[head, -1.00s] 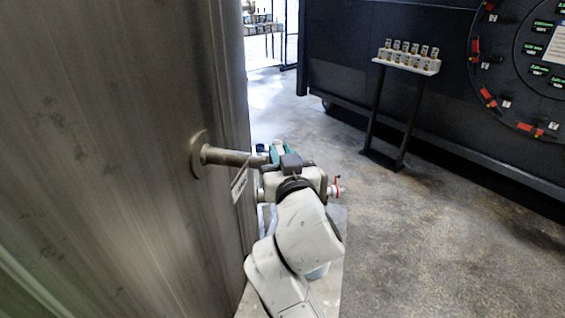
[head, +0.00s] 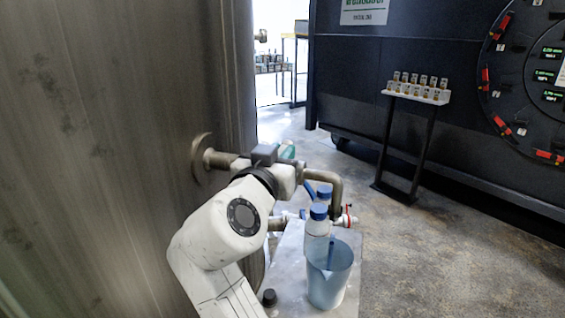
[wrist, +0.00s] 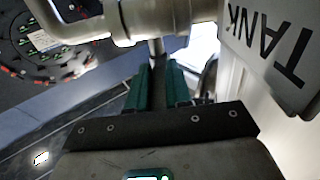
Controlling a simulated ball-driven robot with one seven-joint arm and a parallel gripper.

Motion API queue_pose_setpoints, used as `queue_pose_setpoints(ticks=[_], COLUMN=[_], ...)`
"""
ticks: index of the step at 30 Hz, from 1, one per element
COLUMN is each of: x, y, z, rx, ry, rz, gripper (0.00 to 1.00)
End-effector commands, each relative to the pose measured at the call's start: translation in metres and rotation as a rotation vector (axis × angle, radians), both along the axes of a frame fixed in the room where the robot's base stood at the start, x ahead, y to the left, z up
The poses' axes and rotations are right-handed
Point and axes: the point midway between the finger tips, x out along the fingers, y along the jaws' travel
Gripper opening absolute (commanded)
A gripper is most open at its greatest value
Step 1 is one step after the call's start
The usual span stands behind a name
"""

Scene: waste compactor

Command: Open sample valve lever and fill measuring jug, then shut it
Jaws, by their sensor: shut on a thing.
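In the head view, a thick grey pipe (head: 222,159) comes out of the tank wall and bends down at an elbow (head: 330,182). My gripper (head: 287,150) is at this pipe, one teal finger showing. In the wrist view, the teal fingers of my gripper (wrist: 158,88) are closed around a thin grey stem, apparently the sample valve lever (wrist: 157,62), beside the pipe (wrist: 150,20). Most of the lever is hidden in the head view. The translucent blue measuring jug (head: 330,283) stands upright below the elbow. Its fill level is unclear.
A bottle with a blue cap (head: 317,226) stands beside the jug, with another blue cap behind it. A small red-handled valve (head: 347,217) is close by. A sign reading TANK (wrist: 272,45) hangs near the pipe. A vial rack (head: 418,93) stands right; floor between is clear.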

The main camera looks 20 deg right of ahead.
Motion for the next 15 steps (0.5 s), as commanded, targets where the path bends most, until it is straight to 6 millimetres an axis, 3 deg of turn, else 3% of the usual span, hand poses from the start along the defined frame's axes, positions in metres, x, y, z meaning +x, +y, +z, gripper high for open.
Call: queue_pose_setpoints(ticks=[1,11,12,15], x=[0.0005,0.0006,0.0006,0.0006], y=[-0.0001,-0.0003,-0.0003,-0.0003], z=[-0.0073,-0.0075,-0.0077,-0.0075], rx=[0.004,0.004,0.004,0.004], ry=[0.015,0.017,0.017,0.017], rz=[-0.006,-0.008,-0.008,-0.008], gripper=[0.00,0.00,0.22,0.31])
